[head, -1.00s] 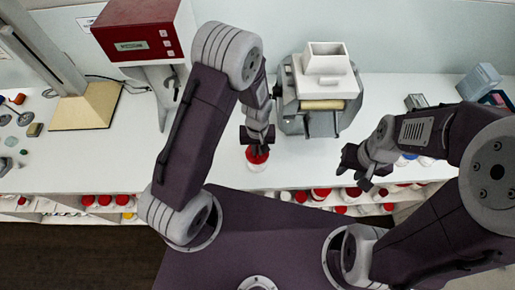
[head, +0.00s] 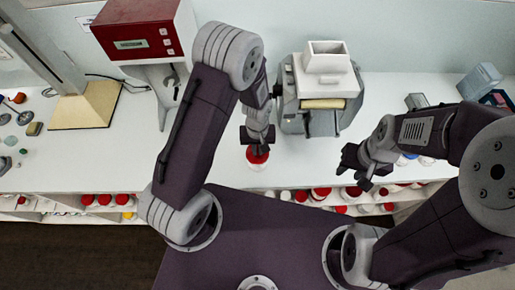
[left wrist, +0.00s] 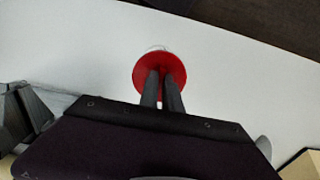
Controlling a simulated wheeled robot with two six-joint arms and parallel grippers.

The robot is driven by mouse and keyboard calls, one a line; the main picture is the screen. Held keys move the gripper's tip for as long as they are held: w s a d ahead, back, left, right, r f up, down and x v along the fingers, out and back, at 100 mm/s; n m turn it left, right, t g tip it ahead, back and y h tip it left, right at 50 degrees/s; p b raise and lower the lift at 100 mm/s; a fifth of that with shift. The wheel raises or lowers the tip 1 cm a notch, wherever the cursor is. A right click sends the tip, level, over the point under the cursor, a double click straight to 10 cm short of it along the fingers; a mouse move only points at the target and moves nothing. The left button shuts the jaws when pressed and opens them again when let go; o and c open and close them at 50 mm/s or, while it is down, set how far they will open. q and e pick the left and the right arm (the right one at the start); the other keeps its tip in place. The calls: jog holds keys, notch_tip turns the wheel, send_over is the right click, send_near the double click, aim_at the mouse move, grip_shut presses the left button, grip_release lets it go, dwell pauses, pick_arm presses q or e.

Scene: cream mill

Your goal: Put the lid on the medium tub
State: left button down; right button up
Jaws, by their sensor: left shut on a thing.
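A red lid (head: 257,154) is at the tips of my left gripper (head: 257,146), near the front edge of the white counter. A small whitish tub (head: 257,167) shows just under the lid, mostly hidden by it; I cannot tell whether the lid is fully seated. In the left wrist view the round red lid (left wrist: 147,72) lies flat, with the two close-set dark fingers (left wrist: 163,78) of my left gripper on its middle. My right gripper (head: 357,170) hangs over the counter's front edge to the right, apart from the tub; its finger opening is unclear.
A grey and white machine (head: 325,85) with a hopper stands behind the tub. A red-topped machine (head: 140,30) stands at the back left. Several red-lidded tubs (head: 105,200) fill the shelf below the counter edge. Small tools (head: 34,129) lie at the far left.

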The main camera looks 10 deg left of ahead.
dwell(0.3)
pick_arm(q)
jog(key=c, duration=1.5)
grip_release()
jog(key=o, duration=0.5)
notch_tip(320, 180, up, 4)
jog(key=p, duration=0.4)
jog(key=shift+r, duration=0.25)
grip_shut()
jog(key=shift+w, duration=0.2)
